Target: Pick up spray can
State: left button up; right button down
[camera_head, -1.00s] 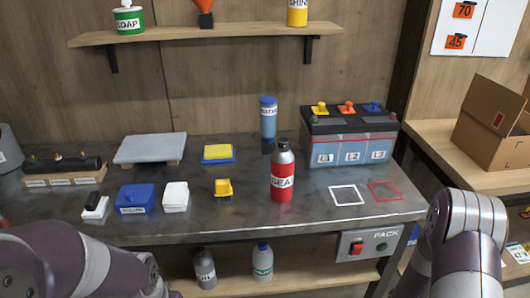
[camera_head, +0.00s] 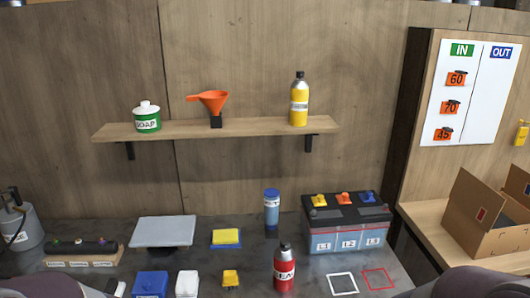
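A red can with a black cap and a white label (camera_head: 284,270) stands upright near the front of the grey workbench (camera_head: 205,262). Only the first letters of its label can be read. A yellow can with a dark cap and a pale label (camera_head: 299,104) stands upright at the right end of the wall shelf (camera_head: 252,127). Which of the two is the spray can, I cannot tell for sure. Only parts of my arms show at the bottom left and right edges. Neither gripper is in view, and nothing is seen touching either can.
A cardboard box (camera_head: 484,236) stands on the right counter.

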aim_at(284, 259)
jog(key=i+l, duration=0.15)
jog(key=l, duration=0.2)
jog(key=i+l+u, duration=0.1)
jog(key=l, duration=0.25)
jog(key=i+l, duration=0.25)
jog(key=i+l+u, duration=0.1)
jog(key=l, duration=0.35)
jog(key=i+l, duration=0.15)
jog(key=l, duration=0.2)
jog(key=i+l+u, duration=0.1)
jog(key=l, duration=0.25)
jog(key=i, duration=0.05)
